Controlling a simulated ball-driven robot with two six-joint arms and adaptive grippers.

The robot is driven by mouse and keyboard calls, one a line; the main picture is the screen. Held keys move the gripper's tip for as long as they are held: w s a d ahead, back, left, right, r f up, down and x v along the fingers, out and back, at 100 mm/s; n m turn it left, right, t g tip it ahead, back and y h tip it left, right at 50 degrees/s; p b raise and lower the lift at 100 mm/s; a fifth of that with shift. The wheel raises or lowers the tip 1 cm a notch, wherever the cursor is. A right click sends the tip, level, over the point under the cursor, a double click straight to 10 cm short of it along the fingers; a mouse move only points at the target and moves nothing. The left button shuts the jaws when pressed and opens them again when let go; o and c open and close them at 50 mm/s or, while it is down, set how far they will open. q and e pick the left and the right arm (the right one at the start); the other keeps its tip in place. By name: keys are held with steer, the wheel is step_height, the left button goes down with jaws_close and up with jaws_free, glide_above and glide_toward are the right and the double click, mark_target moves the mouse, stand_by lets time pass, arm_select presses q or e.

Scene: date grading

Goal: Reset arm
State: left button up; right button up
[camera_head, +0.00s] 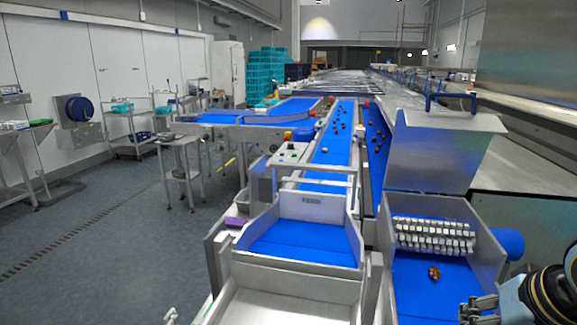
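My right arm (545,298) comes in at the lower right corner, over the right edge of the near blue chute. A grey part at its left end looks like my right gripper (478,308); its fingers are cut off by the frame, so I cannot tell whether it is open or shut. A small grey tip at the bottom edge, left of the steel chute, may be part of my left gripper (171,316); too little shows to tell its state. A few brown dates (434,272) lie on the blue chute floor (425,298), left of the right arm and apart from it.
A steel tray with a blue floor (300,243) stands at front centre. Blue conveyor belts (335,150) with scattered dates run back behind it. A steel hopper (437,150) stands at right. The grey floor (110,255) at left is open, with a steel stand (180,142) further back.

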steer(key=s+a+n+g+h, duration=0.15)
steer(key=s+n, duration=0.35)
steer(key=s, duration=1.2)
steer(key=s+d+f+g+b, duration=0.15)
steer(key=f+b, duration=0.45)
steer(key=f, duration=1.5)
steer(key=s+d+f+b, duration=0.15)
steer(key=f+b, duration=0.55)
steer(key=f, duration=1.4)
steer(key=s+f+b, duration=0.4)
steer(key=s+f, duration=0.5)
steer(key=f, duration=0.2)
steer(key=s+f+g+b, duration=0.1)
steer(key=s+f+b, duration=0.3)
steer(key=s+f, duration=0.5)
step_height(320, 180, down, 3)
steer(key=shift+s+d+r+m+g, duration=0.2)
steer(key=shift+d+m+g, duration=0.1)
steer(key=shift+d+m, duration=0.1)
steer(key=shift+s+y, duration=0.15)
steer(key=shift+y, duration=0.1)
